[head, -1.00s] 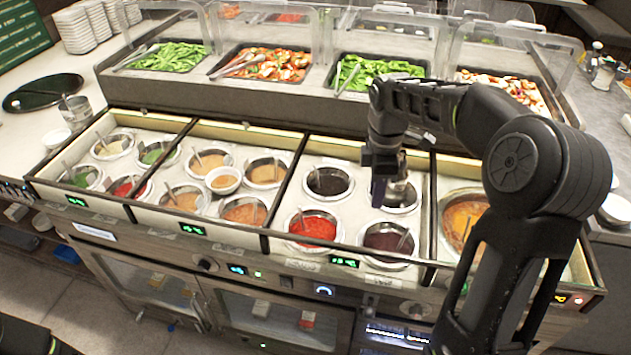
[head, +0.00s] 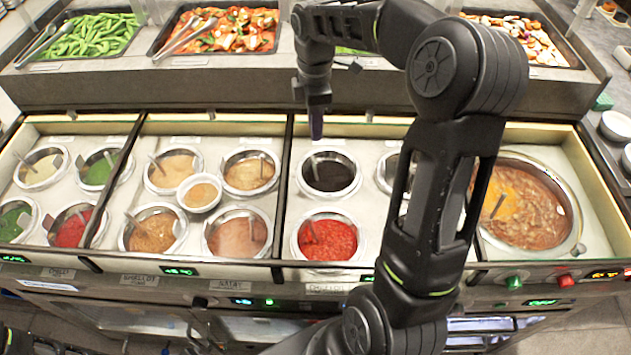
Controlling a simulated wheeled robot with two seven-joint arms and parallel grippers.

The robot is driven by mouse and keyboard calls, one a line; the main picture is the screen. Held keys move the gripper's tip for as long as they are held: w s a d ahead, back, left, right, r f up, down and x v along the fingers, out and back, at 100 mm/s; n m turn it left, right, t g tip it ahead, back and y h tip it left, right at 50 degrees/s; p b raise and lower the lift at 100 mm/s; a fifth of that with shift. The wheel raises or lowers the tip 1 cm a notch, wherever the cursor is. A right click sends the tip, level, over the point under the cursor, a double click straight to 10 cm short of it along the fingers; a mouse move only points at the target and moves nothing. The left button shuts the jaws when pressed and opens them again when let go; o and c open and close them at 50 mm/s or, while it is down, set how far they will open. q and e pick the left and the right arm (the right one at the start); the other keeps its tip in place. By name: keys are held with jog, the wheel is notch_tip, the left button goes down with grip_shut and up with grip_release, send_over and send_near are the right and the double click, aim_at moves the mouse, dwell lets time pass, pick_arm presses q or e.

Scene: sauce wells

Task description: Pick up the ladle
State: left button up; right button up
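Several ladle or spoon handles stand in the sauce wells; I cannot tell which is the task's ladle. My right gripper (head: 316,128) points down, appearing just behind the dark sauce well (head: 328,175). Its fingers show edge-on, so I cannot tell whether they are open; nothing is visible hanging from them. My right arm hides much of the wells right of the red sauce. My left gripper is out of view.
A small bowl (head: 199,193) sits among the tan sauce wells. Dark dividers (head: 284,185) separate the bays. Behind the counter are trays of green beans (head: 80,36) and red-orange food (head: 222,32), with tongs. The counter's front edge carries labels and displays.

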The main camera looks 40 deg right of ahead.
jog(key=b, duration=0.4)
send_over(314, 156)
notch_tip(314, 156, down, 5)
jog(key=shift+f, duration=0.1)
jog(key=shift+f+b, duration=0.35)
jog(key=shift+b, duration=0.2)
jog(key=shift+f+p, duration=0.4)
jog(key=shift+f, duration=2.95)
